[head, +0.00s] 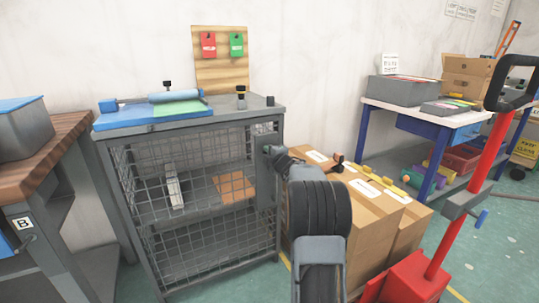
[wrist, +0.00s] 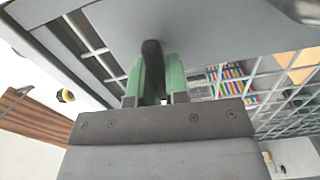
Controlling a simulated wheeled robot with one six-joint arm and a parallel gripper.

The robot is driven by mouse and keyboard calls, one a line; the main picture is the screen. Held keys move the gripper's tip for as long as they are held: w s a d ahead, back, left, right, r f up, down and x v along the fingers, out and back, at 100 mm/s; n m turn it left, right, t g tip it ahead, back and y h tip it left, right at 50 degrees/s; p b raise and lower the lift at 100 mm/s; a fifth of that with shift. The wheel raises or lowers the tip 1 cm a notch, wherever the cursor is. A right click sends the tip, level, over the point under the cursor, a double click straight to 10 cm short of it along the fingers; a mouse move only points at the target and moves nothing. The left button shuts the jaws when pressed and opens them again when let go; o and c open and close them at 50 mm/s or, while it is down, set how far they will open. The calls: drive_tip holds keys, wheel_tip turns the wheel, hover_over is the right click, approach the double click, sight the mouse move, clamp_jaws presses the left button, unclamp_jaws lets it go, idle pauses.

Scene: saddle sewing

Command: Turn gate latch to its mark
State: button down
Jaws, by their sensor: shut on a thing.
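The wire cage (head: 201,137) stands in the middle of the head view, with a grey plate (head: 265,192) on its right front post. In the wrist view my gripper (wrist: 158,78) has its two green fingers shut on the dark handle of the gate latch (wrist: 151,48). The handle stands between the fingers, against the grey plate (wrist: 205,25). In the head view my arm comes up from the lower right, and its end meets the cage's right post, so the latch is mostly hidden there. I cannot make out the mark in either view.
Cardboard boxes (head: 376,208) stand close to the right of the cage, behind my arm. A red pallet jack (head: 436,245) is at the right front. A wood-topped bench (head: 40,140) is at the left. A blue mat (head: 130,121) with a roller lies on the cage's top.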

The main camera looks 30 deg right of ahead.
drive_tip(key=c, duration=1.1)
unclamp_jaws()
drive_tip(key=shift+s+a+p, duration=0.3)
drive_tip(key=shift+s+p, duration=0.15)
drive_tip(key=shift+s, duration=1.85)
drive_tip(key=shift+s+a+p, duration=0.35)
drive_tip(key=shift+s+p, duration=0.05)
drive_tip(key=shift+s, duration=1.85)
drive_tip(key=shift+s+a+p, duration=0.3)
drive_tip(key=shift+s+p, duration=0.15)
drive_tip(key=shift+s, duration=1.85)
